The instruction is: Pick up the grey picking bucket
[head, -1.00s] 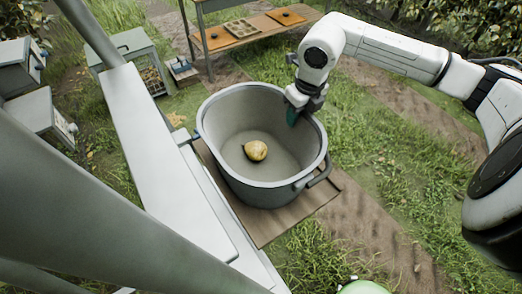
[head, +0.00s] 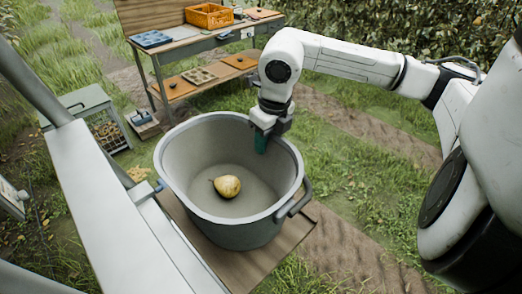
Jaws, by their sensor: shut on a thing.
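The grey picking bucket (head: 238,236) stands upright on a wooden board (head: 262,262), with one yellow pear (head: 227,187) lying on its floor. My gripper (head: 262,143) points down at the bucket's far right rim and is shut on that rim. One greenish finger shows inside the bucket wall; the other finger is hidden behind the rim. I cannot tell any gap between the bucket and the board.
A workbench (head: 190,48) with an orange crate (head: 209,15) and a blue tray (head: 152,39) stands at the back. A slatted cabinet (head: 100,125) stands at the left. A pale rail (head: 110,205) runs close along the bucket's left side. Grass and dirt path lie to the right.

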